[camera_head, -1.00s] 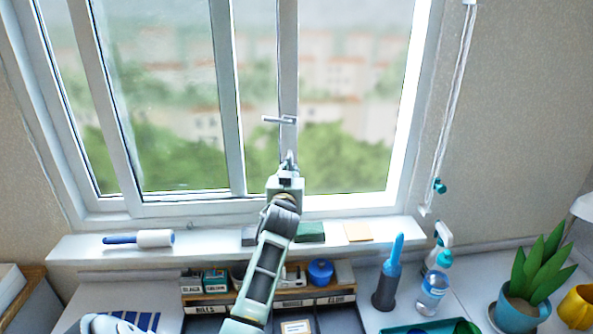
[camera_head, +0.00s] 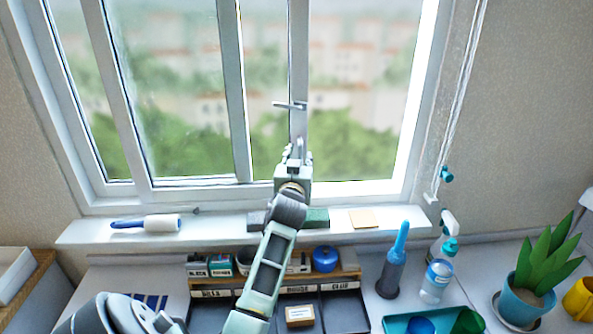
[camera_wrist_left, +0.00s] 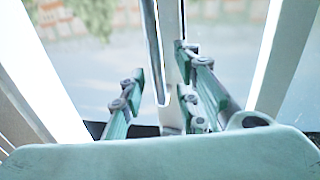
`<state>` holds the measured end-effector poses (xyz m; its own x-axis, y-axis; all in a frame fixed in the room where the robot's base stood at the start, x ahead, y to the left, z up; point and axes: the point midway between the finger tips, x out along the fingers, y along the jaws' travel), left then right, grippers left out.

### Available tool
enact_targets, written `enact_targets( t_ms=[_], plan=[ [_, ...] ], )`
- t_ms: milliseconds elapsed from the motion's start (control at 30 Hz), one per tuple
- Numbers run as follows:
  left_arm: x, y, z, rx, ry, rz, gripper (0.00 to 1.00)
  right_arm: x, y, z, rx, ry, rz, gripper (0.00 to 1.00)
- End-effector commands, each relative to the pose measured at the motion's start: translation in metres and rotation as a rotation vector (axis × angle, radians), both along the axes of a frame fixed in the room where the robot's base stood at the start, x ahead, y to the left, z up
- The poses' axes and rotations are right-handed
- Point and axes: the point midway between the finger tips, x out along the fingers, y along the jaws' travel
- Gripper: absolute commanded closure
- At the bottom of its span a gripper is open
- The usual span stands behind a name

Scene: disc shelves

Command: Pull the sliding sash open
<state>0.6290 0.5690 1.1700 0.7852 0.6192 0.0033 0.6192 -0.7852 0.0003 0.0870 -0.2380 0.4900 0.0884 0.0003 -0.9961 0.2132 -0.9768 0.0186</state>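The window has a sliding sash with a slim white vertical stile (camera_head: 299,60). A short grey lever handle (camera_head: 290,105) sits across that stile. My left gripper (camera_head: 297,150) is raised in front of the stile's lower part, below the lever. In the left wrist view, its two green-padded fingers (camera_wrist_left: 163,92) are apart. A white vertical bar (camera_wrist_left: 170,50) stands between them, with a gap on the left finger's side. The right finger is close to the bar, and I cannot tell whether they touch. My right gripper is not in view.
The white sill (camera_head: 85,232) below holds a lint roller (camera_head: 147,224), dark and green blocks and a tan card (camera_head: 363,218). A wooden organizer (camera_head: 345,275), a blue-topped tool (camera_head: 393,262), bottles and a potted plant (camera_head: 535,270) stand on the desk. A blind cord (camera_head: 457,110) hangs at right.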

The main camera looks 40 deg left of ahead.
Motion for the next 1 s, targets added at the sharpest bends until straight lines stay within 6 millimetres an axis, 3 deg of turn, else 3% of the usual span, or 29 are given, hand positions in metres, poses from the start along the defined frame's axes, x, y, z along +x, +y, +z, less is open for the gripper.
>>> enact_targets(
  t_ms=[300,500,1000],
  plan=[
    [-0.052,-0.041,0.0,-0.001,-0.003,-0.001,0.71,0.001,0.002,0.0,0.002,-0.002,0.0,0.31],
    [-0.074,-0.058,0.002,0.002,-0.005,0.0,0.71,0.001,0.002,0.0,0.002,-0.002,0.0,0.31],
    [-0.081,-0.063,0.002,0.003,-0.005,0.0,0.71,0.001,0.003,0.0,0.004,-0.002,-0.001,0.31]
  ],
)
